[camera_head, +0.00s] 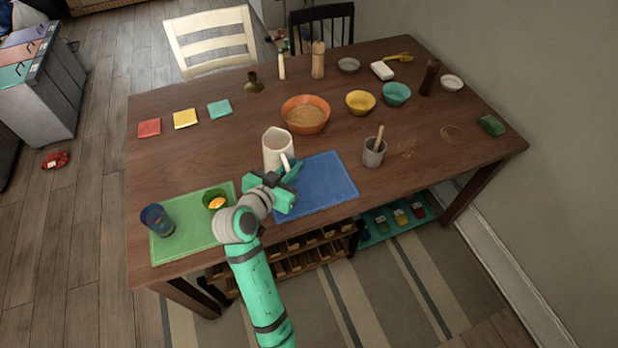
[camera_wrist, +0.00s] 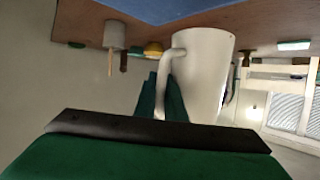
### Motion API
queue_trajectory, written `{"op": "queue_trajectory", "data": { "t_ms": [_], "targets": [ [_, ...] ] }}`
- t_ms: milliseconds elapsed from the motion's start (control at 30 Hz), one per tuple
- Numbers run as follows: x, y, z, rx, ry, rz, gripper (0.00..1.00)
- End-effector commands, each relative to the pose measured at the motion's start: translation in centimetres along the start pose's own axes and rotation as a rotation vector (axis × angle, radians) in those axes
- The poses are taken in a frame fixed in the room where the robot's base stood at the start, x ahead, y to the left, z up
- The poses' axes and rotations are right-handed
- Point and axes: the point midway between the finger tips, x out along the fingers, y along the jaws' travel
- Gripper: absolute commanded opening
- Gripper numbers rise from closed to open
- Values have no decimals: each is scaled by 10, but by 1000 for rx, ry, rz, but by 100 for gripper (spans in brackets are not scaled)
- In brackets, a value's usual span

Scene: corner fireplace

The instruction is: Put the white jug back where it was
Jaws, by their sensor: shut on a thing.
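The white jug (camera_head: 277,148) stands upright at the back left corner of the blue mat (camera_head: 322,188); I cannot tell whether its base touches the table. My gripper (camera_head: 284,178) is at its near side, shut on the jug's handle. In the wrist view, the fingers (camera_wrist: 161,98) close around the handle of the jug (camera_wrist: 205,72), and the picture is upside down. The jug's lower edge is partly hidden by my gripper in the head view.
A green mat (camera_head: 170,241) with a blue cup (camera_head: 157,220) and a green bowl (camera_head: 215,199) lies to the left. An orange bowl (camera_head: 306,114) is behind the jug. A grey pot (camera_head: 374,153) with a wooden stick is to the right. The table's left middle is clear.

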Motion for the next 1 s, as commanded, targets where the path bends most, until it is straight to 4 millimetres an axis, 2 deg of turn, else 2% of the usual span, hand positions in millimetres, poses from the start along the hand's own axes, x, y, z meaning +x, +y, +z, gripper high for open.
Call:
{"op": "queue_trajectory", "data": {
  "t_ms": [100,300,667,833,1000],
  "targets": [
    [22,11,9,-1,0,2,0],
    [48,23,27,0,1,-1,0],
    [68,32,40,-1,2,-2,0],
    [76,32,62,-2,0,-3,0],
    [79,32,67,0,4,-4,0]
  ]
}}
